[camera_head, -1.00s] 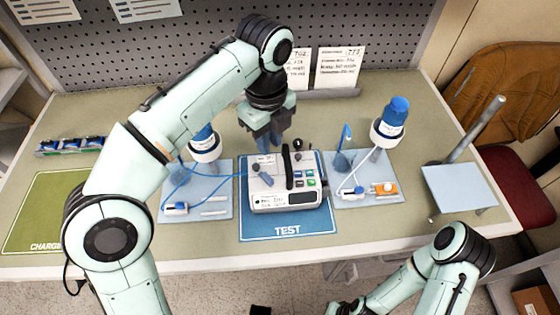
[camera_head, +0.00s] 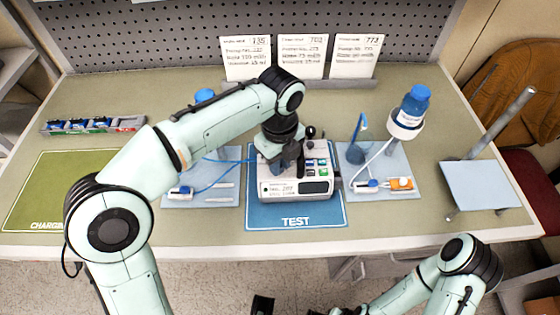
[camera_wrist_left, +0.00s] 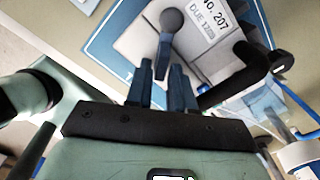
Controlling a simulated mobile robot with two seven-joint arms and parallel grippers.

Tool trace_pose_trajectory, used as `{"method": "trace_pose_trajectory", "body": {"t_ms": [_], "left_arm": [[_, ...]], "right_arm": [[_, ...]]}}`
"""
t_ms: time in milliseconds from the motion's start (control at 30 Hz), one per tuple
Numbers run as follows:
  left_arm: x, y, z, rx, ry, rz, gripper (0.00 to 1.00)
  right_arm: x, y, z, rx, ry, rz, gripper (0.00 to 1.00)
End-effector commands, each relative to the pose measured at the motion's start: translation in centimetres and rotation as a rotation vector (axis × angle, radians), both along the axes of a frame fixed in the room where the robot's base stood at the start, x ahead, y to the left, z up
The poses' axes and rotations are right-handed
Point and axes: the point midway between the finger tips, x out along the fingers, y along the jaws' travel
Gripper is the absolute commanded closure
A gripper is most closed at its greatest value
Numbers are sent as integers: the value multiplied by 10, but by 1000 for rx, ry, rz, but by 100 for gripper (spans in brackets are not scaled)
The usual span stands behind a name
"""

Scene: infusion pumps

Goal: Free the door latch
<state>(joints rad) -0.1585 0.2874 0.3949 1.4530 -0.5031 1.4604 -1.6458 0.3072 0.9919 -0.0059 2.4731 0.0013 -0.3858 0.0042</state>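The infusion pump (camera_head: 292,188) stands on the blue TEST mat (camera_head: 262,214). My left gripper (camera_head: 283,165) is low over the pump's top, left of its black handle (camera_head: 300,163). In the left wrist view a grey lever with a round knob (camera_wrist_left: 172,20), apparently the door latch, lies on the pump. My left gripper (camera_wrist_left: 162,66) is open there, its blue-grey fingers apart with the lever's narrow end showing between the tips; contact cannot be told. The lever is hidden in the head view. My right arm is folded low at the right, and its gripper is hardly visible at the bottom edge.
Light-blue trays (camera_head: 228,197) (camera_head: 407,187) with tubing lie either side of the pump. A blue-capped bottle (camera_head: 408,112) stands at right. A metal stand (camera_head: 482,187) is farther right, a tray of small items (camera_head: 92,125) at left. The green charging mat (camera_head: 50,185) is empty.

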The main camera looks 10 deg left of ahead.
Motion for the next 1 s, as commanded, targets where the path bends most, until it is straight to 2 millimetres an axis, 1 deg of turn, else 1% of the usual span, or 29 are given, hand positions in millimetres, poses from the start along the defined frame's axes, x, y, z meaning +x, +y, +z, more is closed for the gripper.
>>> {"method": "trace_pose_trajectory", "body": {"t_ms": [167, 233, 267, 667, 867, 1000], "left_arm": [[0, 0, 0, 0, 0, 0, 78], [0, 0, 0, 0, 0, 0, 97], [0, 0, 0, 0, 0, 0, 100], [0, 0, 1, 0, 0, 38, 100], [1, -1, 3, 1, 0, 145, 100], [2, -1, 3, 1, 0, 260, 100]], "right_arm": [[0, 0, 0, 0, 0, 0, 100], [0, 0, 0, 0, 0, 0, 100], [0, 0, 0, 0, 0, 0, 100], [1, 0, 4, 1, -1, 0, 100], [4, 0, 14, 0, -6, 0, 100], [7, 0, 24, 0, -9, 0, 100]]}}
